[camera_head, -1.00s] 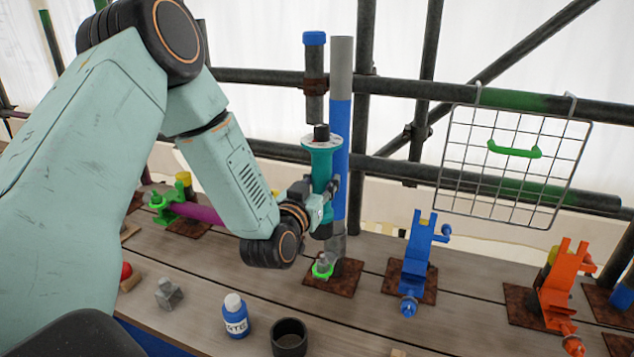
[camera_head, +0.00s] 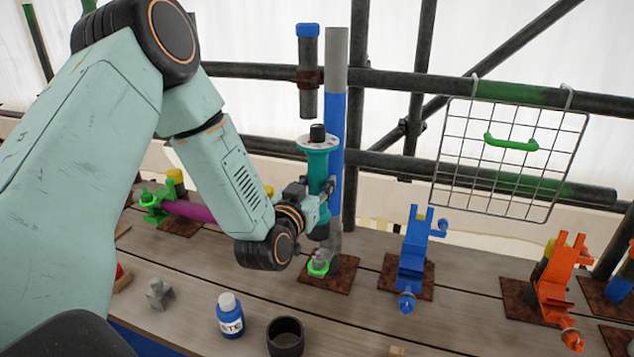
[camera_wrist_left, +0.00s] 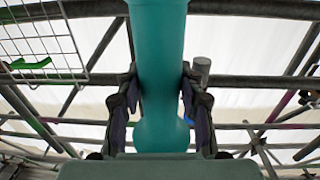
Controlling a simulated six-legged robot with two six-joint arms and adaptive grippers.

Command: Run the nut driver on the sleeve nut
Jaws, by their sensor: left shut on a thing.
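My left gripper (camera_head: 320,192) is shut around the middle of a teal nut driver (camera_head: 317,168). The driver stands upright, with a pale flange and a black knob with a red mark on top. In the left wrist view the teal body (camera_wrist_left: 160,45) runs between both fingers. Just below the driver's dark lower end, a small grey piece in a green ring (camera_head: 318,268) sits on a rusty plate (camera_head: 343,272). I cannot tell whether that piece is the sleeve nut, or whether the driver touches it. My right gripper is not in view.
A blue and grey post (camera_head: 336,120) stands close behind the driver, with a blue-capped grey tube (camera_head: 307,70) above. A blue bracket (camera_head: 413,255) and an orange bracket (camera_head: 560,280) stand to the right. A blue bottle (camera_head: 230,318) and dark cup (camera_head: 286,338) stand in front.

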